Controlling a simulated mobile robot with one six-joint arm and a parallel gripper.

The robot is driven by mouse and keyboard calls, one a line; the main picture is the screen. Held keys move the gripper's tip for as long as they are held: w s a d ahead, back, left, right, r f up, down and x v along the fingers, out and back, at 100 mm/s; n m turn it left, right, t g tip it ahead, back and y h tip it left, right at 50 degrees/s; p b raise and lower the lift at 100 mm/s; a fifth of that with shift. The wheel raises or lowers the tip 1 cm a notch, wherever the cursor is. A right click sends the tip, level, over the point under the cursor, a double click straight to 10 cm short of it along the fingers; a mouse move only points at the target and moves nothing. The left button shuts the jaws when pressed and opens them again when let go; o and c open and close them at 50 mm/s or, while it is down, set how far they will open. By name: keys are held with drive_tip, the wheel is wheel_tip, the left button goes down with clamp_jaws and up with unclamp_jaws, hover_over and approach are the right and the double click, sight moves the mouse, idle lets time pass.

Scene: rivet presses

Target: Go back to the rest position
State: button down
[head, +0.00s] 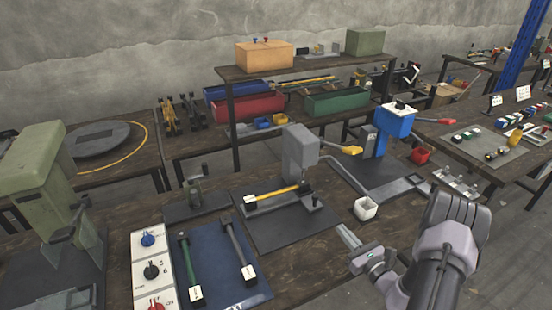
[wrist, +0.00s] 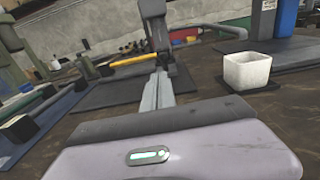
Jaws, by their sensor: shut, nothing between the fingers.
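My gripper (head: 350,240) is shut and empty. In the head view it hangs above the front right of the workbench, just below and left of a small white cup (head: 366,208). In the wrist view its closed fingers (wrist: 157,88) point toward the grey press, and the white cup (wrist: 247,70) stands to their right, apart from them. The grey press (head: 300,160) stands on a dark base plate with a yellow-handled bar (head: 272,196) lying across it. The bar also shows in the wrist view (wrist: 135,61), left of the fingers.
A blue press (head: 397,123) stands behind the cup. A green press (head: 45,190) stands far left. A shelf (head: 325,62) is behind.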

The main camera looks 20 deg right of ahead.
drive_tip(key=w+a+r+n+g+y, duration=0.2)
drive_tip(key=a+r+n+g+y, duration=0.6)
drive_tip(key=a+r, duration=0.75)
drive_tip(key=s+a+r+n+g+y, duration=0.1)
drive_tip(key=s+a+r+n+g, duration=0.3)
drive_tip(key=a, duration=0.3)
drive_tip(key=s+a+r+n+g+y, duration=0.1)
drive_tip(key=s+a+r+n, duration=0.1)
drive_tip(key=s+a+n, duration=0.4)
drive_tip(key=s+a+r+n+h, duration=0.1)
drive_tip(key=s+r+n+h, duration=0.1)
drive_tip(key=s+n+h, duration=0.3)
drive_tip(key=s+a+r+n+h, duration=0.1)
drive_tip(key=s+r+n+h, duration=0.2)
drive_tip(key=s+n, duration=0.4)
drive_tip(key=shift+s+a+r+t+h, duration=0.35)
drive_tip(key=shift+s+h, duration=0.55)
drive_tip(key=shift+s, duration=0.3)
